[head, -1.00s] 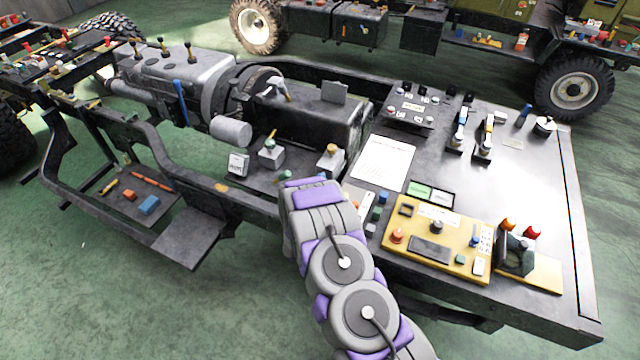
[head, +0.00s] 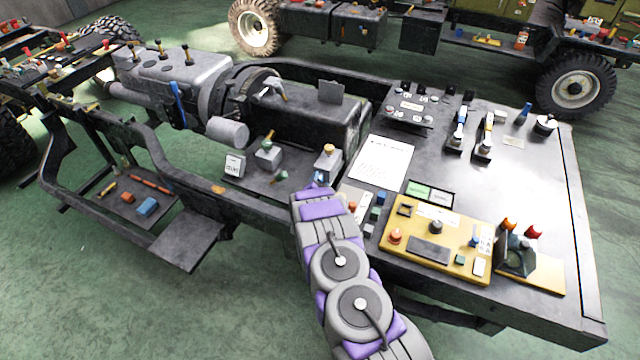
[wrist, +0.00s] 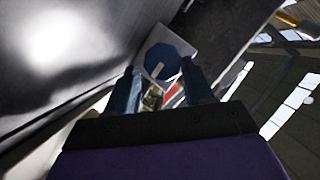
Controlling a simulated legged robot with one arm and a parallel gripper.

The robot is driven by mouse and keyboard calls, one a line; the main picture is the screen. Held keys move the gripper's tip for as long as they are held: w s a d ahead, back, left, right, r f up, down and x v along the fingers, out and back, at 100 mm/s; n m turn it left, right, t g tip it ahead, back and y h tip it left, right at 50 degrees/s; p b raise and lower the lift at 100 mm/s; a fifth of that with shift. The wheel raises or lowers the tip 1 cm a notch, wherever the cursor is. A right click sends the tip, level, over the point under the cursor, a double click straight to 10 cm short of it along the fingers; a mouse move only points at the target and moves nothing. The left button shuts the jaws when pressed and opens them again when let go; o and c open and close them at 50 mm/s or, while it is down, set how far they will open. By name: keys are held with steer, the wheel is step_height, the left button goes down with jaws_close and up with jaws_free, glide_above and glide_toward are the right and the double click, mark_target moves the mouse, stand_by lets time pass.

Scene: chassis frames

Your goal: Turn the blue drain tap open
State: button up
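In the wrist view, a dark blue faceted knob (wrist: 163,60) with a pale mark sits on a grey square block (wrist: 176,36); it looks like the blue tap. My gripper (wrist: 160,72) is open, with one blue finger on each side of the knob's near edge. I cannot tell whether the fingers touch it. In the head view, my gripper (head: 320,186) is at a small grey block with a yellowish top (head: 327,163). A little blue shows there, but I cannot tell whether it is knob or finger.
A blue lever (head: 178,103) is on the grey engine (head: 175,68) at left. A white sheet (head: 383,162) and a yellow control panel (head: 432,240) lie right of my arm. Another small grey block (head: 269,155) stands left of it. A metal surface (wrist: 60,50) fills the wrist view's left side.

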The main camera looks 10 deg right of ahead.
steer(key=shift+a, duration=0.85)
steer(key=shift+c, duration=0.3)
steer(key=shift+w+d, duration=0.1)
steer(key=shift+d, duration=0.45)
steer(key=c, duration=0.7)
steer(key=shift+a, duration=0.1)
